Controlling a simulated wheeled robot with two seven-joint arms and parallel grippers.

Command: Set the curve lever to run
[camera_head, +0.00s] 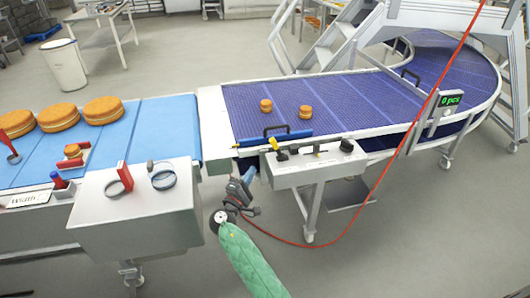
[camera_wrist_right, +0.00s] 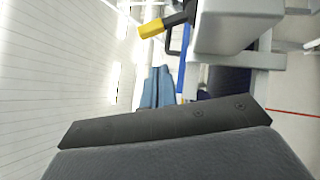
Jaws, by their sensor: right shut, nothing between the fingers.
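A light grey control box (camera_head: 315,172) is fixed to the near side of the curved blue conveyor. A lever with a yellow tip (camera_head: 247,147) sticks out to the left from its top. Its yellow end also shows at the top of the right wrist view (camera_wrist_right: 151,29), beside the grey box (camera_wrist_right: 235,25). Two black knobs, left (camera_head: 282,155) and right (camera_head: 347,145), are also on the box. I cannot read any lever marking. My right gripper (camera_head: 247,177) is shut and empty, below and apart from the yellow-tipped lever. My left gripper is out of view.
The curved conveyor (camera_head: 350,95) carries two small orange-brown rounds. A straight blue belt (camera_head: 170,130) with larger rounds lies left. A grey box (camera_head: 135,215) with a red-handled item stands at its front. A red hose (camera_head: 385,165) hangs across the right side.

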